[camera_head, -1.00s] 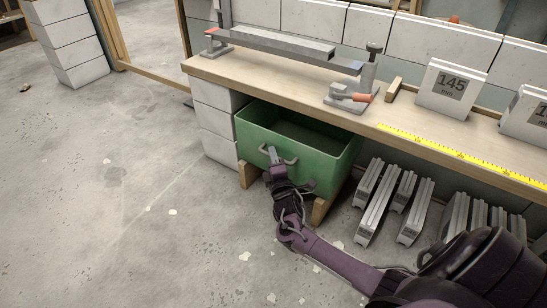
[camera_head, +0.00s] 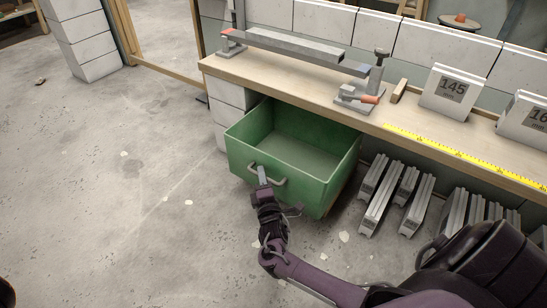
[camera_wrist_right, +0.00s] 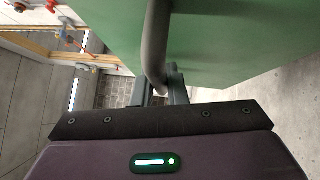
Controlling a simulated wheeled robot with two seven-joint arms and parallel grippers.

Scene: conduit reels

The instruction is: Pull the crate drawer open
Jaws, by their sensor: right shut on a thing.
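The green crate drawer (camera_head: 300,187) sits under the workbench and stands well out past its front edge. Its inside shows and looks empty. A grey bar handle (camera_head: 280,181) is fixed on its front face. My right gripper (camera_head: 263,177) is shut on the handle, near its left part in the head view. In the right wrist view the handle (camera_wrist_right: 155,50) passes between the fingers (camera_wrist_right: 160,92), with the green front behind it. My left gripper is not in view.
The wooden workbench (camera_head: 300,80) carries a long metal bar, a clamp, a yellow tape measure (camera_head: 460,155) and numbered blocks (camera_head: 450,90). Several pale blocks (camera_head: 380,205) stand on the floor right of the drawer.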

